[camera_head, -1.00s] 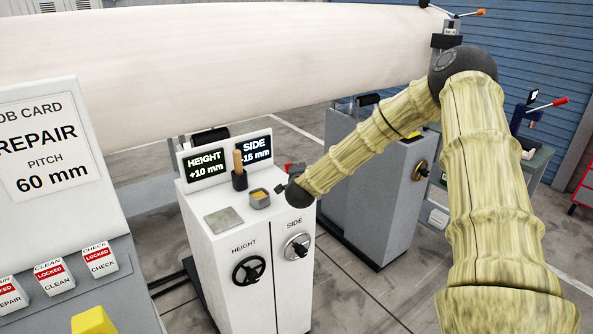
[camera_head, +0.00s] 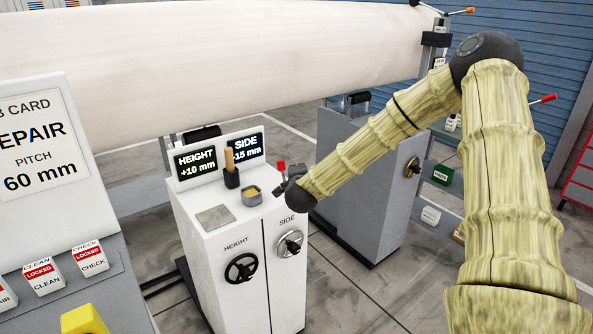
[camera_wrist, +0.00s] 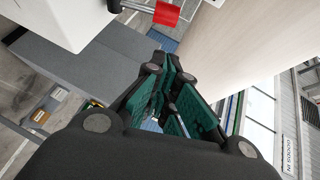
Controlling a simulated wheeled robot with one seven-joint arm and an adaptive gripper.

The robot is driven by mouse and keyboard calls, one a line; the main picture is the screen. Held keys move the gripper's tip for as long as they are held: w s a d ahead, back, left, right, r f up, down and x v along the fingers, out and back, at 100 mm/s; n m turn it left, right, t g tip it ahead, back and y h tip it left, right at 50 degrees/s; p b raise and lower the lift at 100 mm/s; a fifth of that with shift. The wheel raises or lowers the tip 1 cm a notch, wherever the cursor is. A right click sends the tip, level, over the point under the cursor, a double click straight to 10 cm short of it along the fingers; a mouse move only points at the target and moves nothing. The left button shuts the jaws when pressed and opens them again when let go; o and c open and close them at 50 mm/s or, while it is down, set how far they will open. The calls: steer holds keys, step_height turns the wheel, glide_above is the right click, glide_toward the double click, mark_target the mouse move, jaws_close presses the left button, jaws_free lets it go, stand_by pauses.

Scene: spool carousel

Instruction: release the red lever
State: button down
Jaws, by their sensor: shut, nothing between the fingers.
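A red lever grip (camera_head: 281,165) shows at the back right of the white cabinet (camera_head: 215,250), just behind my gripper. In the wrist view the red lever (camera_wrist: 167,12) sits on a metal rod at the top edge, next to the white cabinet (camera_wrist: 60,18). My gripper (camera_head: 284,187) is at the cabinet's right edge in the head view. In the wrist view its teal-padded fingers (camera_wrist: 170,68) are shut and empty. The red grip lies beyond the fingertips, apart from them. The lever's base is hidden in the head view.
The white cabinet carries displays, a wooden-handled tool (camera_head: 231,165), a small cup (camera_head: 252,196) and two handwheels. A large pale roll (camera_head: 220,70) spans above. A grey cabinet (camera_head: 360,190) stands behind my arm. Another red-tipped lever (camera_head: 543,99) is at far right.

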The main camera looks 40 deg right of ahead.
steer(key=b+v, duration=0.1)
steer(key=v, duration=0.5)
steer(key=shift+d+r, duration=0.25)
steer(key=shift+s, duration=0.1)
steer(key=s+a+f+n+g+y, duration=0.2)
steer(key=s+a+f+n, duration=0.3)
steer(key=f, duration=0.5)
steer(key=s+a+f+n+g+y, duration=0.1)
steer(key=s+a+f+n+y, duration=0.3)
steer(key=a+f, duration=0.45)
steer(key=s+a+f+n+g+y, duration=0.15)
steer(key=s+a+f+n, duration=0.35)
steer(key=f, duration=0.6)
steer(key=s+a+f+n+g, duration=0.2)
steer(key=s+f+g, duration=0.1)
steer(key=s, duration=0.7)
steer(key=s+a+f+n+g, duration=0.2)
steer(key=s+f, duration=0.4)
steer(key=s, duration=0.4)
steer(key=s+a+f+n+g, duration=0.3)
steer(key=s+a+f+n, duration=0.1)
steer(key=s, duration=0.7)
steer(key=shift+f+g+y, duration=0.35)
steer(key=shift+f+y, duration=0.1)
steer(key=shift+f, duration=0.1)
